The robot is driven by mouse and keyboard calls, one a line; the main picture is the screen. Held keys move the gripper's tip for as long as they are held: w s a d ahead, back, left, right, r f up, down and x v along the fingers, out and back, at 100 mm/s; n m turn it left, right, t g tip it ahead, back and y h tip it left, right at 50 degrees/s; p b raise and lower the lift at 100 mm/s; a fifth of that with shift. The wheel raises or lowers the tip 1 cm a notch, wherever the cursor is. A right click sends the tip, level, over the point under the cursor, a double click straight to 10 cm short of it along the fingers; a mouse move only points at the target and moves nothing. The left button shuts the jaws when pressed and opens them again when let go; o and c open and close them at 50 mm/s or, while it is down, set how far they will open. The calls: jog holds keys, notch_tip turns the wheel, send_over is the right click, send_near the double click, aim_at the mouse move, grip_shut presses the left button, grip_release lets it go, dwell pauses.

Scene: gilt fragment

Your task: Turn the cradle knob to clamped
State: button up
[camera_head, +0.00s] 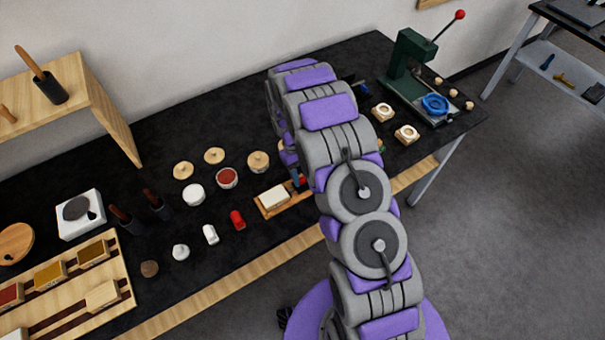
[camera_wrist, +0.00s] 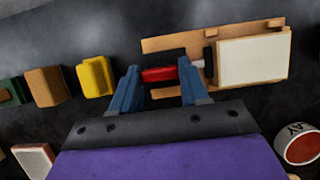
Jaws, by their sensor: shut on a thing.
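The cradle is a wooden base (camera_wrist: 163,93) that holds a pale white block (camera_wrist: 253,61) at its right end in the wrist view. In the head view the cradle (camera_head: 264,210) lies near the front edge of the black table, with the white block (camera_head: 274,196) on it. A red knob (camera_wrist: 158,74) sits at the cradle's other end, beside dark parts. My gripper (camera_wrist: 158,80) is shut on the red knob, with one blue finger on each side. In the head view my arm hides much of the gripper. I cannot read any clamp marking.
A yellow block (camera_wrist: 95,76) and a brown block (camera_wrist: 44,86) lie left of the gripper in the wrist view. In the head view, a red piece (camera_head: 237,220) and several jars and lids stand left of the cradle. A green press (camera_head: 407,65) stands at the table's far right.

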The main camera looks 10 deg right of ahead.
jog(key=shift+w+r, duration=0.1)
jog(key=shift+w, duration=0.05)
jog(key=o, duration=1.1)
jog(key=shift+c, duration=0.2)
jog(key=p+v, duration=0.1)
jog(key=v, duration=1.6)
jog(key=shift+a+r, duration=0.1)
jog(key=shift+r, duration=0.1)
